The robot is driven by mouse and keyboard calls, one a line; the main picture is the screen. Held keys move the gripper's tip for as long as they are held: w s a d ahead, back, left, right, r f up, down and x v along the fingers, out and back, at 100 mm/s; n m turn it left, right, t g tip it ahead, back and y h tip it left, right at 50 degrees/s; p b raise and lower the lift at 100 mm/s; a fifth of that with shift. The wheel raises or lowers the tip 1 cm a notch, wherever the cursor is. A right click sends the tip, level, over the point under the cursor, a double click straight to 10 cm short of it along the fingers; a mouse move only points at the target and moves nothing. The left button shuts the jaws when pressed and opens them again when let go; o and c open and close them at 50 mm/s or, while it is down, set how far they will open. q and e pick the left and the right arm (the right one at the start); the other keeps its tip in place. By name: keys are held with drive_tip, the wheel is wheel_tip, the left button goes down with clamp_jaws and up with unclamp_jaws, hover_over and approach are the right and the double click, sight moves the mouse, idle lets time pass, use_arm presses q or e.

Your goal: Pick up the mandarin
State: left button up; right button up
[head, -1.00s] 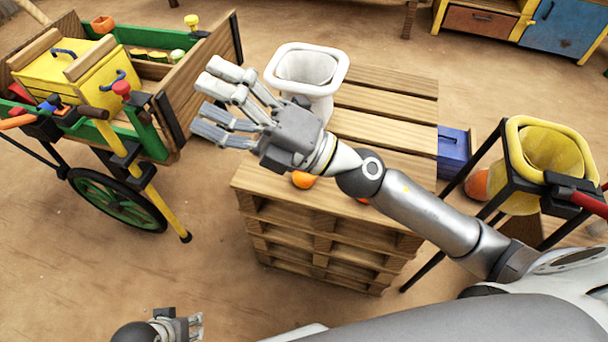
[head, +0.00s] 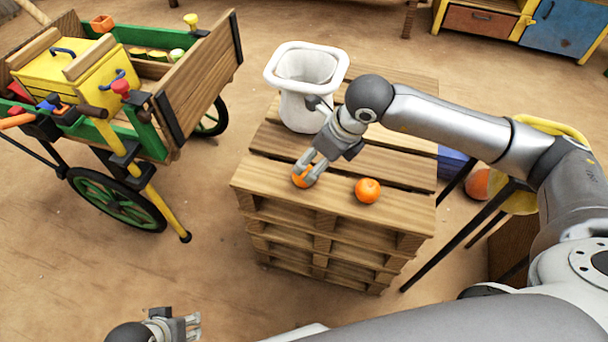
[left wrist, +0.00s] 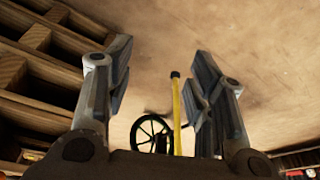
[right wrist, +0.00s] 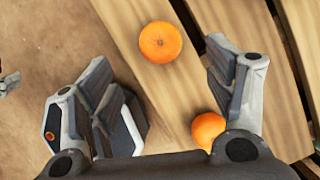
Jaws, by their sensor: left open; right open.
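Two small orange fruits lie on the pallet stack (head: 275,190); I cannot tell for sure which is the mandarin. The left fruit (head: 301,178) is partly hidden by my right gripper's fingers (head: 312,168). The right fruit (head: 367,190) lies clear of the fingers. In the right wrist view, one fruit (right wrist: 160,42) is ahead between the open fingers (right wrist: 170,95), and the other (right wrist: 207,128) is partly behind the right finger. My right gripper is open and holds nothing. My left gripper (head: 190,327) is open and empty, low beside the pallets; its fingers (left wrist: 160,85) show apart.
A white bin (head: 300,105) stands on the pallets behind my right gripper. A green and yellow cart (head: 150,135) stands at the left. A yellow bin (head: 520,200) in a black stand and a blue box (head: 455,163) are at the right, partly behind my arm.

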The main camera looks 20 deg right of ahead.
sight(306, 171)
drive_tip(key=b+x, duration=0.1)
drive_tip(key=x, duration=0.7)
drive_tip(key=shift+f, duration=0.2)
use_arm(q)
drive_tip(key=v, duration=0.4)
drive_tip(key=shift+a+r, duration=0.1)
drive_tip(key=shift+r, duration=0.3)
use_arm(e)
drive_tip(key=c, duration=1.1)
drive_tip(key=shift+c, duration=0.2)
drive_tip(key=shift+r, duration=0.15)
